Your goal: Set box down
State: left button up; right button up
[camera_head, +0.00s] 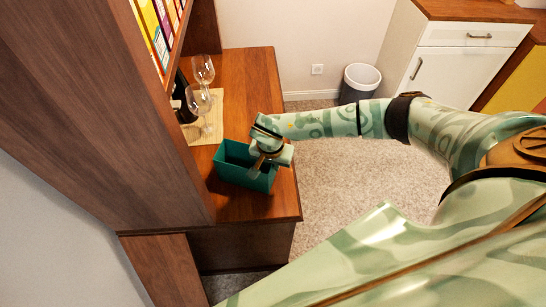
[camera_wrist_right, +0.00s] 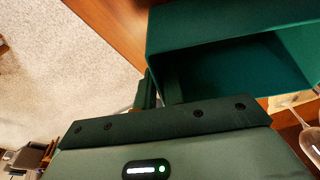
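The box (camera_head: 232,171) is a dark teal, open-topped bin at the near end of the wooden counter in the head view. My right gripper (camera_head: 264,160) comes in from the right and is at the box's right-hand rim. In the right wrist view the box (camera_wrist_right: 215,32) fills the upper right, its opening showing. My right gripper's fingers (camera_wrist_right: 158,90) are close together at the box's wall, seemingly shut on it. I cannot tell whether the box's base touches the counter. My left gripper is not in view.
The wooden counter (camera_head: 246,90) holds two wine glasses (camera_head: 203,72) and a dark bottle (camera_head: 183,100) on a woven mat (camera_head: 207,132), behind the box. A tall hutch side (camera_head: 110,100) rises at left. A bin (camera_head: 360,80) stands on the carpet beyond.

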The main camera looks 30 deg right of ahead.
jog(key=shift+o, duration=0.8)
jog(key=shift+r, duration=0.15)
jog(key=shift+r, duration=0.35)
notch_tip(320, 180, up, 11)
jog(key=s+a+p, duration=0.1)
jog(key=p, duration=0.1)
jog(key=shift+s+a+p, duration=0.2)
jog(key=shift+a+p, duration=0.1)
jog(key=shift+a, duration=0.1)
